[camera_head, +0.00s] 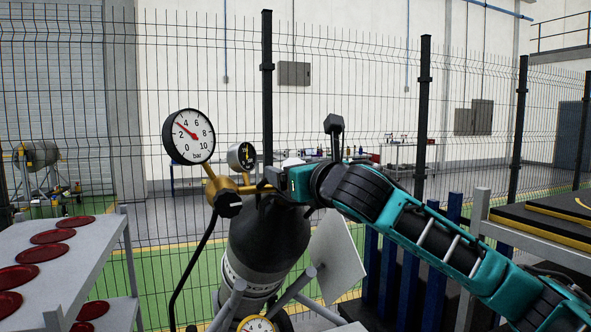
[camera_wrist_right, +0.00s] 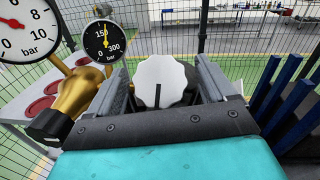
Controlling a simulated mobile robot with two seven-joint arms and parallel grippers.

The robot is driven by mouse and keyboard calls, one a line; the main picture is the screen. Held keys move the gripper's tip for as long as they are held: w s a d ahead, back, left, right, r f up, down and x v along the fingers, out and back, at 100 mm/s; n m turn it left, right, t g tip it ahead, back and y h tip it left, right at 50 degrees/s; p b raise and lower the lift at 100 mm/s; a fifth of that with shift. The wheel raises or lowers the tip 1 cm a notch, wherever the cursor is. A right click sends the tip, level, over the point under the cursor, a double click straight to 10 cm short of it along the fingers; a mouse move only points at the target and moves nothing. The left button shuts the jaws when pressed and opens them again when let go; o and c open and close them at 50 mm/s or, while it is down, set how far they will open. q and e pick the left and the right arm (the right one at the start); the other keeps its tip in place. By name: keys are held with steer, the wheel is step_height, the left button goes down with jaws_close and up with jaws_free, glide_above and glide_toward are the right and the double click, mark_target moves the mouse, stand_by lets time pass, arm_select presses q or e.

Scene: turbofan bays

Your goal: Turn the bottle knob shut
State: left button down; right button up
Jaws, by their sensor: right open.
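The bottle knob (camera_wrist_right: 161,80) is white and scalloped, with a black mark running from its centre toward the bottom of the right wrist view. My right gripper (camera_wrist_right: 162,84) is open, with one finger on each side of the knob; I cannot tell whether either finger touches it. In the head view the dark gas bottle (camera_head: 268,240) stands tilted, and my right gripper (camera_head: 272,183) is at its top, mostly hiding the knob. A brass regulator (camera_head: 221,188) with a black knob (camera_head: 229,204) sits left of it. My left gripper is not in view.
A large bar gauge (camera_head: 188,136) and a smaller gauge (camera_head: 242,156) stand close left of my right gripper. A grey table (camera_head: 95,245) with red discs is at left. A wire fence runs behind. Blue posts (camera_head: 388,265) stand at right below my arm.

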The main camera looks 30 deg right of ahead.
steer(key=c, duration=1)
